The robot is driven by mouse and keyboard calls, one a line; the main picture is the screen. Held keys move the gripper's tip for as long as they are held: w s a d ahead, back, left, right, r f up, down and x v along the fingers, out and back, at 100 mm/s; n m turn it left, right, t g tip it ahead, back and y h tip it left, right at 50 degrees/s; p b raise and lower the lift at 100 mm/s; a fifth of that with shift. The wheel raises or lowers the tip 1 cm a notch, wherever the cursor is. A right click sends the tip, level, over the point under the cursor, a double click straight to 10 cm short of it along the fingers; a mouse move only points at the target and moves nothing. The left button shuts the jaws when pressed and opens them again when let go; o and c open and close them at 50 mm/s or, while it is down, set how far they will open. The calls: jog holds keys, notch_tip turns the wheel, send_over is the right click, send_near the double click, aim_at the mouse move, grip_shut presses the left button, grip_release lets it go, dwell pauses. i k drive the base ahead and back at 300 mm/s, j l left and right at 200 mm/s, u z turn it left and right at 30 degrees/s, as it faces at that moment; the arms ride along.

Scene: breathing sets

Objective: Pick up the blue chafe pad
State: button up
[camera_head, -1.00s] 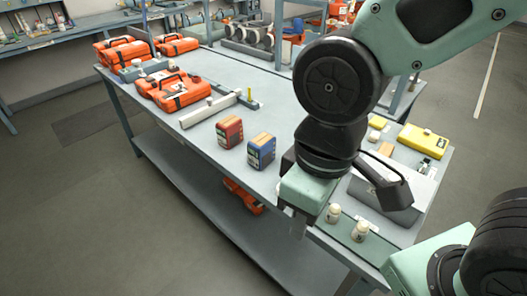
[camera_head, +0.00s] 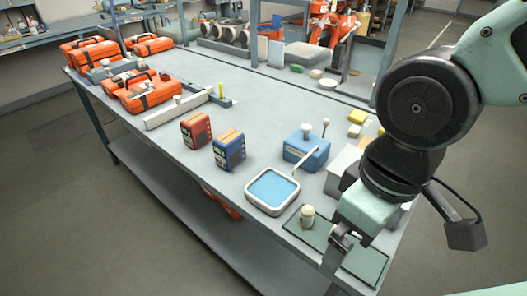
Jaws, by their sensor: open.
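A flat blue square (camera_head: 272,187) lies inside a pale-rimmed, rounded shallow tray (camera_head: 249,200) near the table's front edge. It is the flattest blue item in view and may be the chafe pad, but I cannot be sure. A thin pale handle or rod runs from the tray's far corner to a blue block with a knob (camera_head: 305,152).
A cream bottle (camera_head: 307,215) stands on the green mat (camera_head: 365,262), between tray and gripper. A red box (camera_head: 196,130) and a blue box (camera_head: 229,149) stand left of the tray. Orange cases (camera_head: 142,92) are at the back left.

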aim_at(229, 148)
jog(key=j+z, duration=0.4)
jog(key=j+u, duration=0.15)
jog(key=j, duration=1.3)
jog(key=i, duration=0.05)
